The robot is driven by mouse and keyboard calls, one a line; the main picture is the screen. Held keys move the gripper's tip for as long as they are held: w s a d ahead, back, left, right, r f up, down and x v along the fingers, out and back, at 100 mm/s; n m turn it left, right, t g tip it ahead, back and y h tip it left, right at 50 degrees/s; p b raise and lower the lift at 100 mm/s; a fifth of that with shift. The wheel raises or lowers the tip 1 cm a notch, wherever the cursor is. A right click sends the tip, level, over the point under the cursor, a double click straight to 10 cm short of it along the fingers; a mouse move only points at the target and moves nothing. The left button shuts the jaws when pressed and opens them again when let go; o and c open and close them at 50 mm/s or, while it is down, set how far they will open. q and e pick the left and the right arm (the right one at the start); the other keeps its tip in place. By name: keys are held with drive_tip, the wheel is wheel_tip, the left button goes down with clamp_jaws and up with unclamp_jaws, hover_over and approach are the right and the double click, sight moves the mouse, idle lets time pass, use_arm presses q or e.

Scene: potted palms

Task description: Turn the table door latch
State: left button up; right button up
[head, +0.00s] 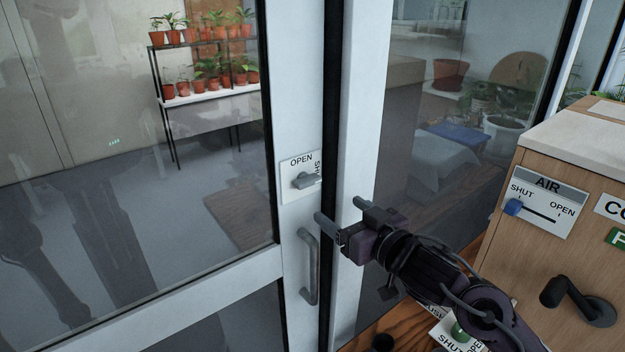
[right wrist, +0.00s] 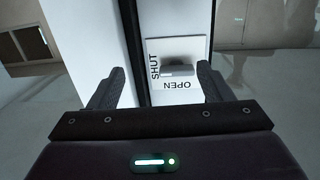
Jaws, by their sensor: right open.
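The door latch (head: 307,181) is a grey lever on a white plate (head: 290,192) fixed to the pale door frame. The plate is marked OPEN at the top and SHUT at the right, and the lever lies about level, pointing right to SHUT. My right gripper (head: 339,209) is open and empty, just below and right of the latch. In the right wrist view the latch (right wrist: 180,70) shows beyond and between the open fingers (right wrist: 160,88), apart from them. My left gripper is not in view.
A grey pull handle (head: 309,266) is below the latch. At the right, a wooden cabinet (head: 520,240) carries an AIR slider (head: 513,207) and a black crank (head: 585,303). Potted plants (head: 205,75) stand on a rack behind the glass at the left.

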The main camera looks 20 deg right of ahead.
sight(311, 182)
drive_tip(key=shift+n+y, duration=0.4)
drive_tip(key=shift+y, duration=0.3)
drive_tip(key=w+a+r+p, duration=0.1)
drive_tip(key=w, duration=0.1)
drive_tip(key=w+a+r, duration=0.1)
drive_tip(key=w+a+r+p, duration=0.1)
drive_tip(key=w+a, duration=0.1)
drive_tip(key=shift+w+r+p, duration=0.3)
drive_tip(key=shift+r+p, duration=0.05)
drive_tip(key=shift+r, duration=0.05)
drive_tip(key=shift+w+a+f, duration=0.1)
drive_tip(key=shift+w, duration=0.3)
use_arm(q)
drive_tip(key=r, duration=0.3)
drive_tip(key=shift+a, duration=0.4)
use_arm(e)
drive_tip(key=shift+c, duration=0.2)
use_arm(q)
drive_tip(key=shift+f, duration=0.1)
use_arm(e)
drive_tip(key=c, duration=0.9)
